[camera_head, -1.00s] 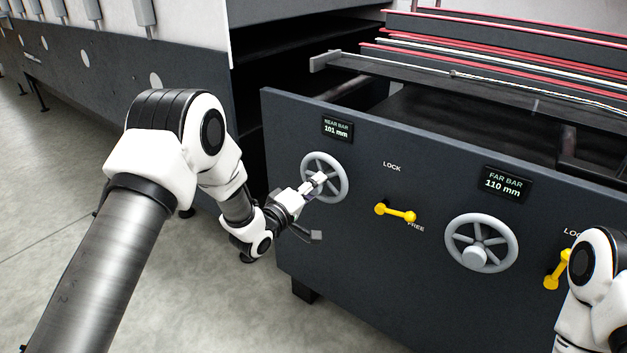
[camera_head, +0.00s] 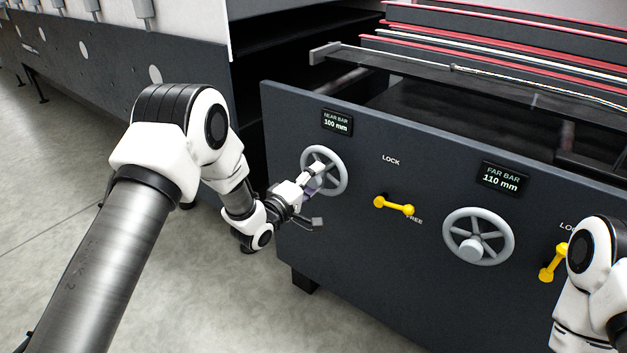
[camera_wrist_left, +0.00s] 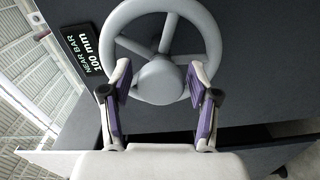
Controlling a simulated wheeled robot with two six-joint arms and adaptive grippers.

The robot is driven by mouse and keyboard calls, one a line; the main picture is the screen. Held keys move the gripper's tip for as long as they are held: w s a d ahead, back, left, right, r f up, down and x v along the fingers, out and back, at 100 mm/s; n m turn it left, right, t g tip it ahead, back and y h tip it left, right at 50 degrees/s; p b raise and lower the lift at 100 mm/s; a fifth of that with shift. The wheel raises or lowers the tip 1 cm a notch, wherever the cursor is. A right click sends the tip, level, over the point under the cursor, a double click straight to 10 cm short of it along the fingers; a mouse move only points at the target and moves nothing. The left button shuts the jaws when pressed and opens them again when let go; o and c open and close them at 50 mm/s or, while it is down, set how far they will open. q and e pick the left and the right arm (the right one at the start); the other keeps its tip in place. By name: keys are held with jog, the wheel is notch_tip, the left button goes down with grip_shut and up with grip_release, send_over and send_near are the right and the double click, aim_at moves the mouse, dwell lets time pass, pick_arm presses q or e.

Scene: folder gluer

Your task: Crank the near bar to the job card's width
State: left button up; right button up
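The near bar's grey handwheel (camera_head: 341,161) is on the dark front panel, under the near bar display (camera_head: 336,123), which reads 100 mm. My left gripper (camera_head: 315,172) is at this wheel. A gap seems to show between fingers and hub; contact is hard to tell. The yellow lock lever (camera_head: 394,206) beside the wheel lies between LOCK and FREE labels, nearer FREE. No job card is in view. My right gripper is out of view.
The far bar handwheel (camera_head: 478,236) and its display (camera_head: 502,179), reading 110 mm, are to the right. Another yellow lever (camera_head: 553,262) stands beside my right arm. Open floor (camera_head: 210,300) lies in front of the panel.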

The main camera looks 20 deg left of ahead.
pick_arm(q)
jog(key=v, duration=1.2)
